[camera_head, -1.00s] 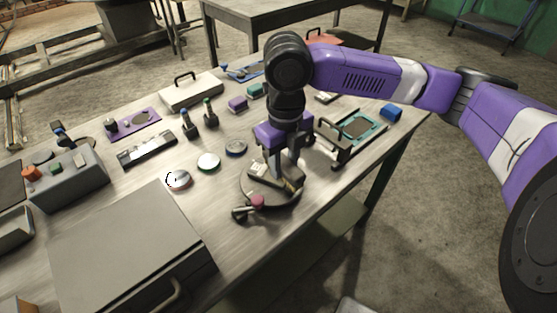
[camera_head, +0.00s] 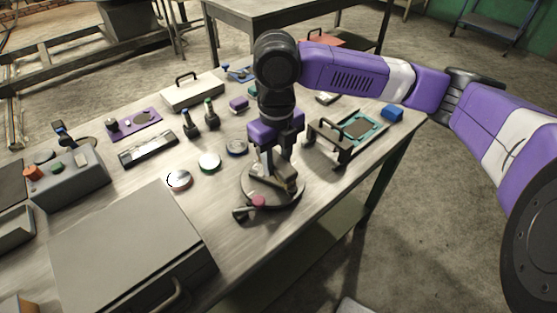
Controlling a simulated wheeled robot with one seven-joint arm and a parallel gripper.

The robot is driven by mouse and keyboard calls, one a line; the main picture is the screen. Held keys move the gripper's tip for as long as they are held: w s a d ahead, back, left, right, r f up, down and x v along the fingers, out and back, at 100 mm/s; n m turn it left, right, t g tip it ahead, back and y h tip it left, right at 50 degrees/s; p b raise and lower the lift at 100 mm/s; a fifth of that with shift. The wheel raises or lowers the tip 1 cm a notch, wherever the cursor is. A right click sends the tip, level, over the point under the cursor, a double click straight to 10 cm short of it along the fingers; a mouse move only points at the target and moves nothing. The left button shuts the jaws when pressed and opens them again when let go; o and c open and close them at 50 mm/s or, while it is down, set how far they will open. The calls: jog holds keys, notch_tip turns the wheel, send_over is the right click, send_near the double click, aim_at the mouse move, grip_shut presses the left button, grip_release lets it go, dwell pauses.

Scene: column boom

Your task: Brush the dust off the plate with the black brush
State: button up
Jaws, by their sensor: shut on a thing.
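The dark round plate (camera_head: 251,190) lies near the front edge of the table, below the arm. My gripper (camera_head: 278,171) points down over it and is shut on the brush (camera_head: 290,186), a small piece with a dark body and a tan part. The brush is low over the plate; I cannot tell whether it touches. The fingers hide part of the brush and the back of the plate. Dust on the plate is too small to make out.
A pink-topped knob (camera_head: 258,201) sits at the plate's front edge. A handled frame (camera_head: 330,143) stands close on the right. A large grey box (camera_head: 120,245) fills the front left.

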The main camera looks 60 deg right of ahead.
aim_at(277, 160)
jog(key=shift+r+p, duration=2.25)
jog(key=shift+r, duration=0.75)
jog(key=shift+r+p, duration=1.1)
jog(key=shift+r, duration=0.4)
